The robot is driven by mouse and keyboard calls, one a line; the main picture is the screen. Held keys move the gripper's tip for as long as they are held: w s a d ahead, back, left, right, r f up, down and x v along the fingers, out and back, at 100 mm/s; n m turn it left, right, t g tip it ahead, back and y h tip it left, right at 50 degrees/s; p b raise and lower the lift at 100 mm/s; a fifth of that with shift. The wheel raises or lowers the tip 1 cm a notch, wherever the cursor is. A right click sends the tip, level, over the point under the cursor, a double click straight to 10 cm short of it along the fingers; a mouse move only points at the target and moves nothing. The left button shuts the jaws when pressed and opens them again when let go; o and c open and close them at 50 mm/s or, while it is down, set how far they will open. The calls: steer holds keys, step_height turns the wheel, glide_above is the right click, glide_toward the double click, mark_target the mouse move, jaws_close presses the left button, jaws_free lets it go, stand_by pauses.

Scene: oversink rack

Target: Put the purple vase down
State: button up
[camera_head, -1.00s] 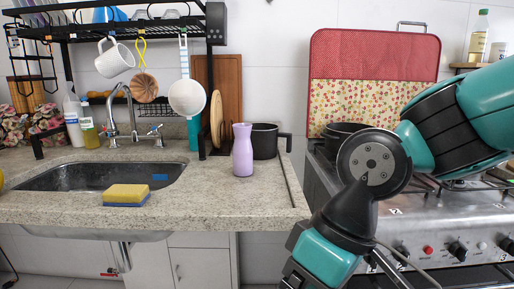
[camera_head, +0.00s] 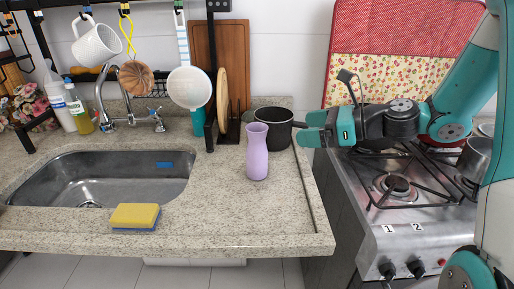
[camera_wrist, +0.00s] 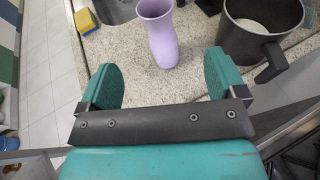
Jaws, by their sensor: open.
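The purple vase (camera_head: 257,152) stands upright on the speckled granite counter (camera_head: 215,232), right of the sink. It also shows in the wrist view (camera_wrist: 160,34), ahead of and between my two fingers, with bare counter between. My gripper (camera_head: 306,130) is open and empty, at the right of the vase and apart from it, near the dark pot. In the wrist view its two teal fingers (camera_wrist: 163,84) are spread wide.
A dark pot (camera_head: 275,128) stands just behind and right of the vase. A yellow and blue sponge (camera_head: 135,216) lies at the sink's front edge. The sink (camera_head: 95,178) is at left. The stove (camera_head: 400,215) is at right. Utensils hang above. Counter in front of the vase is clear.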

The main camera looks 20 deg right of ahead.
mark_target(257, 134)
steer(key=p+x, duration=0.1)
steer(key=x, duration=1.2)
steer(key=shift+s+a, duration=0.1)
steer(key=shift+a, duration=0.2)
steer(key=shift+c, duration=0.5)
steer(key=c, duration=1.5)
steer(key=shift+o, duration=0.2)
steer(key=shift+r, duration=0.1)
